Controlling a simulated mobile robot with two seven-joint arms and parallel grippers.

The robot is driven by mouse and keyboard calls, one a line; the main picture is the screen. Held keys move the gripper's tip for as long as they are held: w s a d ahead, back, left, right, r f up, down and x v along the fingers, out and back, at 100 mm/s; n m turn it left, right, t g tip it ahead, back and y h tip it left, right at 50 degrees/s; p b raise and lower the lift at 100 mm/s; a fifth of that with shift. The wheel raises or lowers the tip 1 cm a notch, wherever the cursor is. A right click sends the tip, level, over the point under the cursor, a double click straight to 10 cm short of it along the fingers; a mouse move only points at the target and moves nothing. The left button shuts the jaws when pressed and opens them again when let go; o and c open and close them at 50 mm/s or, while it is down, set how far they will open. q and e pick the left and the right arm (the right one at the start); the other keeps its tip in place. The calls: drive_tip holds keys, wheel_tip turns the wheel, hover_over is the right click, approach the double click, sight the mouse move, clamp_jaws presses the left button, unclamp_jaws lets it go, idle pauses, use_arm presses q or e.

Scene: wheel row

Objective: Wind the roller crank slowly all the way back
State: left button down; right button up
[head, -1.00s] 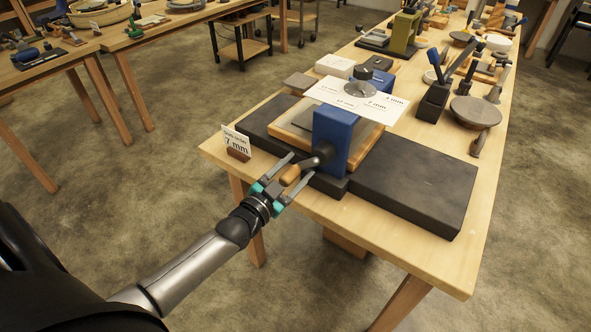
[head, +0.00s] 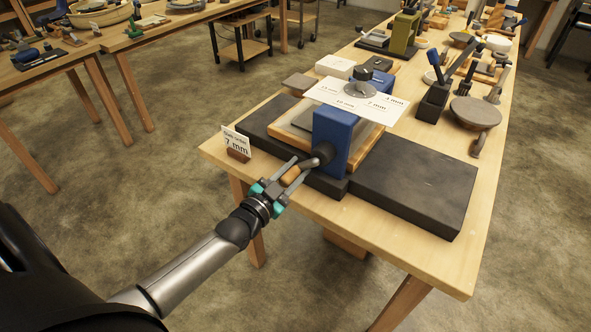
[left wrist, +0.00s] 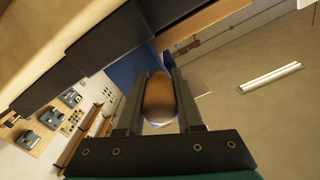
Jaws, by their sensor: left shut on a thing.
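The roller crank shows in the head view as a dark arm (head: 323,153) on the near face of the blue roller frame (head: 335,131), with an orange-brown wooden handle (head: 290,175). My left gripper (head: 292,172) is shut on the handle, with a finger on either side of it. In the left wrist view the handle (left wrist: 160,98) sits between the two dark fingers. My right gripper is not in view.
A small card reading 7 mm (head: 236,142) stands at the bench's left corner, close to my left gripper. Floor left of the bench is clear.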

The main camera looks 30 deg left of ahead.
use_arm(q)
drive_tip(key=shift+a+r, duration=0.15)
drive_tip(key=shift+r, duration=0.05)
idle(0.9)
